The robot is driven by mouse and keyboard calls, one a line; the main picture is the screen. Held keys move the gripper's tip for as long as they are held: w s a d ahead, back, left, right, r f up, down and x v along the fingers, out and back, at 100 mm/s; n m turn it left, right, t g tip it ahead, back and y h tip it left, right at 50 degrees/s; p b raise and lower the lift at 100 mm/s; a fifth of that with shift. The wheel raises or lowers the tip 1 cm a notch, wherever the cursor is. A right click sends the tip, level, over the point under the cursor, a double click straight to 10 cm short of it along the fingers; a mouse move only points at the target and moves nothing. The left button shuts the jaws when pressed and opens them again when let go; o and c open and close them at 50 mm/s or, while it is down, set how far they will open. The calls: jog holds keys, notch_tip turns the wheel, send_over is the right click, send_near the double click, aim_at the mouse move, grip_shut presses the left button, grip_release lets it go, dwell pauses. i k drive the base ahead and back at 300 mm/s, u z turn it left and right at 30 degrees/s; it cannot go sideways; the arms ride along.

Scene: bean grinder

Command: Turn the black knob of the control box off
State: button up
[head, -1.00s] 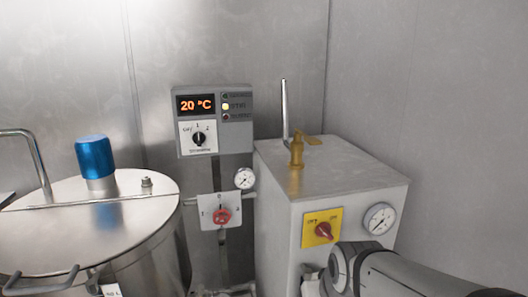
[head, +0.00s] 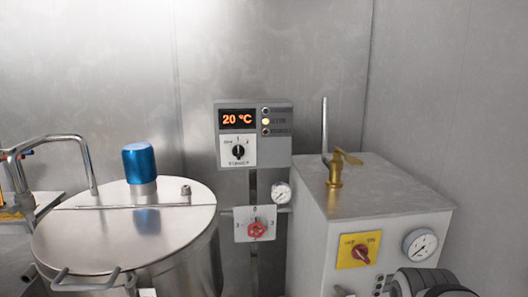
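The control box (head: 279,149) is a grey unit on the back wall with an orange 20 °C display (head: 238,119). Its black knob (head: 238,151) sits on a white plate below the display. The knob's pointer looks roughly upright, toward the middle mark; the small labels are hard to read. One of the small lamps beside the display glows yellow. Part of my arm (head: 433,284) shows at the lower right, well below and right of the knob. My gripper's fingers are not visible.
A grey cabinet (head: 388,190) with a brass valve (head: 336,172), yellow switch plate (head: 345,257) and gauge (head: 420,243) stands right of the box. A red knob (head: 257,230) is below the box. A steel tank (head: 95,217) with a blue cap (head: 140,163) is left.

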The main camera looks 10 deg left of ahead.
aim_at(238, 150)
jog(key=z, duration=2.15)
jog(key=k, duration=1.55)
jog(key=u, duration=2.05)
jog(key=i, duration=0.95)
jog(key=z, duration=0.1)
